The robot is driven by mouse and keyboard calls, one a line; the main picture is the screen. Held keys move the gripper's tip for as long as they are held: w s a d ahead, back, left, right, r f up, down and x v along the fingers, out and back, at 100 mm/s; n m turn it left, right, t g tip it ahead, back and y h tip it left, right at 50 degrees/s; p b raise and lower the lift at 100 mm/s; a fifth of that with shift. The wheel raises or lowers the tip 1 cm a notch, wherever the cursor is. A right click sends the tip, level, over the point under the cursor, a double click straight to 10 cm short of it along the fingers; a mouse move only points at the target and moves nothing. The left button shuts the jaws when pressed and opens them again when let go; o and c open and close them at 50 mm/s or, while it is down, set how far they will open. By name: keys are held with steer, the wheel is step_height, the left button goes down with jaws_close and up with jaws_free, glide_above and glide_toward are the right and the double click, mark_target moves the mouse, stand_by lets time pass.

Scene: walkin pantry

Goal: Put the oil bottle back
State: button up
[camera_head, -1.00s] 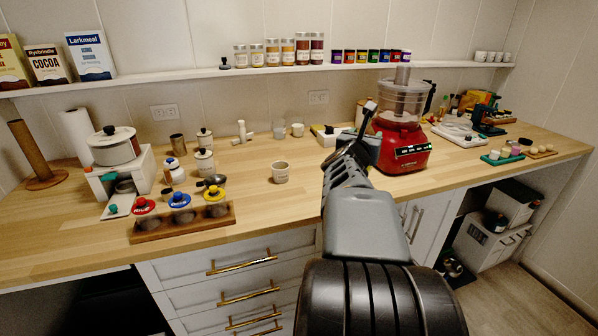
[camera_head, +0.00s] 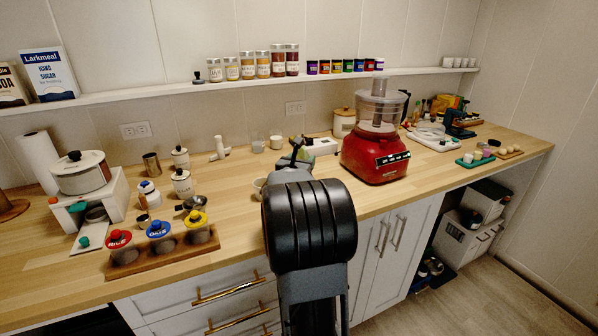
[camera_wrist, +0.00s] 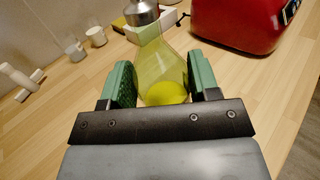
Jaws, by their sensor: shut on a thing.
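The oil bottle (camera_wrist: 158,65) is a clear flask with yellow-green oil in its lower part and a silver cap at its neck. It stands between the green finger pads of my gripper (camera_wrist: 163,85) in the wrist view, and the gripper is shut on it. In the head view, my gripper (camera_head: 295,162) is over the counter, left of the red food processor, and my own arm hides most of it. I cannot tell whether the bottle's base touches the counter.
The red food processor (camera_head: 375,152) stands close on the right. A wooden rack (camera_head: 165,254) with colored lids is at the front left. A wall shelf (camera_head: 130,95) with jars runs behind the wooden counter (camera_head: 230,222).

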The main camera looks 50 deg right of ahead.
steer(key=shift+w+f, duration=0.75)
steer(key=shift+f, duration=1.55)
steer(key=shift+f+b, duration=0.15)
steer(key=shift+b, duration=0.15)
steer(key=o, duration=1.1)
steer(key=shift+s, duration=0.1)
steer(key=shift+r+p, duration=0.3)
steer(key=shift+p, duration=0.15)
steer(key=b+v, duration=0.2)
steer(key=v, duration=1)
steer(key=shift+d+f, duration=0.1)
steer(key=shift+f, duration=0.05)
